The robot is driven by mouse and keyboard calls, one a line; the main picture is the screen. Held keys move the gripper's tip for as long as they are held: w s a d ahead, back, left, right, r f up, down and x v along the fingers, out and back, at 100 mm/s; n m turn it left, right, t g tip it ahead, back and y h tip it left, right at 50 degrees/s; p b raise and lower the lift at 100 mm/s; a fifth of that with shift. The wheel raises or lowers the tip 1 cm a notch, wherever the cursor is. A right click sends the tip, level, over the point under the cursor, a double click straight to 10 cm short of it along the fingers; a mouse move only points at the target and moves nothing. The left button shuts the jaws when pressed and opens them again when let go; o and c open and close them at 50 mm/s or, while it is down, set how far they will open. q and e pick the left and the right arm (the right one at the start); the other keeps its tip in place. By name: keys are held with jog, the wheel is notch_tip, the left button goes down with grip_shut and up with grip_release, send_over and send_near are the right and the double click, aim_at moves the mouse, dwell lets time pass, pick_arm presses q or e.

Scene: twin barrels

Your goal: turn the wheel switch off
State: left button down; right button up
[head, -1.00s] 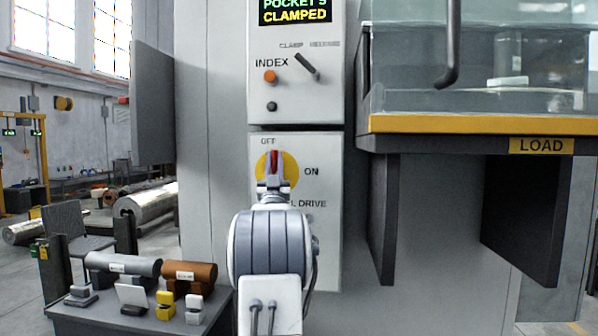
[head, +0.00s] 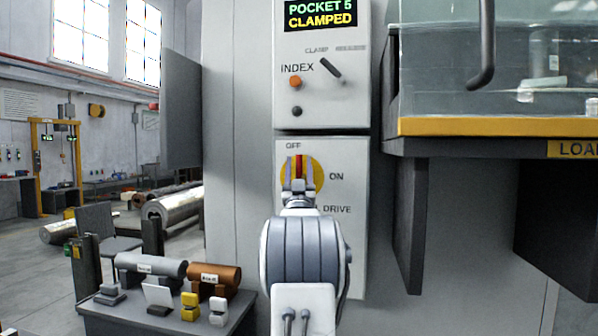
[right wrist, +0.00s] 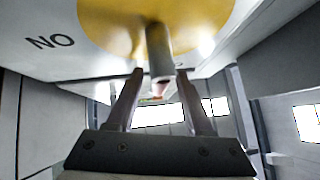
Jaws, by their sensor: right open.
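The wheel switch is a yellow disc (head: 317,173) with a red upright handle (head: 299,164) on a pale panel. The handle points up at the OFF label, and ON is at the right. The disc also shows at the top of the right wrist view (right wrist: 110,20). My right gripper (head: 299,170) is in front of the disc, with its open fingers on either side of the handle. In the right wrist view, my right gripper (right wrist: 158,85) has its fingers apart, with a grey stem between them. My left gripper is not in view.
Above is a panel with an orange INDEX button (head: 295,81), a black lever (head: 331,69) and a display reading POCKET 5 CLAMPED. A yellow-edged load shelf (head: 480,127) juts out at the right. A table (head: 180,318) with cylinders stands lower left.

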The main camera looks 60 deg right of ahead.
jog(key=b+v, duration=0.3)
jog(key=v, duration=0.7)
jog(key=shift+s+a+f, duration=0.1)
jog(key=shift+f, duration=0.05)
